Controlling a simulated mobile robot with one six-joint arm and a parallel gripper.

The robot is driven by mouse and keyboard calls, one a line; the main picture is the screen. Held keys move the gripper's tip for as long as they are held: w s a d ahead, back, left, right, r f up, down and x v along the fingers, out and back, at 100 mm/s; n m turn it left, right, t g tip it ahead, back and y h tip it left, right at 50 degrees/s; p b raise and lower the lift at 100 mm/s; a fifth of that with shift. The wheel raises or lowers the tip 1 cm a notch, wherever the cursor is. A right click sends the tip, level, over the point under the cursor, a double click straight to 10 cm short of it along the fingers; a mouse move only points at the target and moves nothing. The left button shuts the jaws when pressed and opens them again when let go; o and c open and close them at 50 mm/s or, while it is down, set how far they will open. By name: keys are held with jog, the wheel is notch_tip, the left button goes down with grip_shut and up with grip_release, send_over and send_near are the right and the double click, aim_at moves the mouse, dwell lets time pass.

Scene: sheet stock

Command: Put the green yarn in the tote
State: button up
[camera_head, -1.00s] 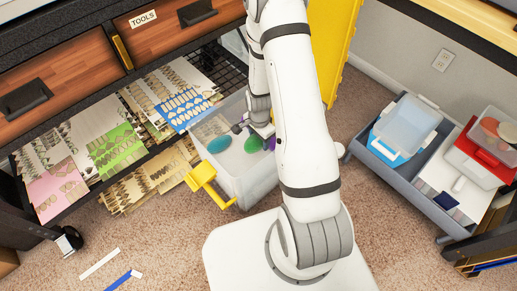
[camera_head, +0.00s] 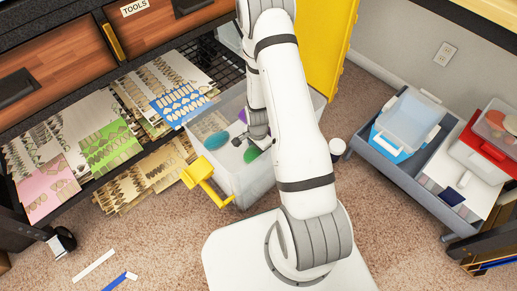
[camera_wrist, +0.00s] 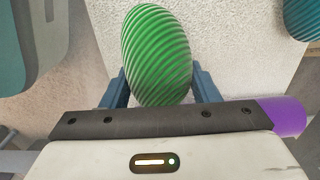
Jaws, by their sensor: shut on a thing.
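The green yarn (camera_wrist: 157,50) is a striped, egg-shaped ball between the two blue fingers of my gripper (camera_wrist: 160,84) in the wrist view. My gripper is shut on it. In the head view the green yarn (camera_head: 251,154) shows just below my gripper (camera_head: 259,143), over a clear bin (camera_head: 255,183) with a yellow handle. I cannot tell whether this bin is the tote, or how high the yarn is above its floor. A teal yarn (camera_head: 216,141) lies left of the green one. A purple yarn (camera_head: 243,116) is partly hidden by my arm.
Shelves with patterned sheets (camera_head: 110,147) stand at the left. A grey cart (camera_head: 400,172) at the right holds a clear box with blue (camera_head: 405,120) and a red-trimmed box (camera_head: 482,155).

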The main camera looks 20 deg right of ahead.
jog(key=shift+f, duration=0.25)
jog(key=o, duration=1)
jog(key=shift+r, duration=0.1)
jog(key=s+a+r+n+p, duration=0.1)
jog(key=s+r+n+p, duration=0.15)
jog(key=r, duration=1.25)
jog(key=s+a+r+n+p, duration=0.1)
jog(key=r+n+p, duration=0.25)
jog(key=r, duration=1.15)
jog(key=s+r+n, duration=0.2)
jog(key=s+r, duration=0.2)
jog(key=s+a+r+n, duration=0.1)
jog(key=s+r+n, duration=0.2)
jog(key=s+r, duration=0.1)
jog(key=s+a+r+n+t+b, duration=0.1)
jog(key=s+r+n, duration=0.1)
jog(key=s+r, duration=0.2)
jog(key=shift+s+r+n, duration=0.1)
jog(key=shift+r+n, duration=0.2)
jog(key=shift+r, duration=0.3)
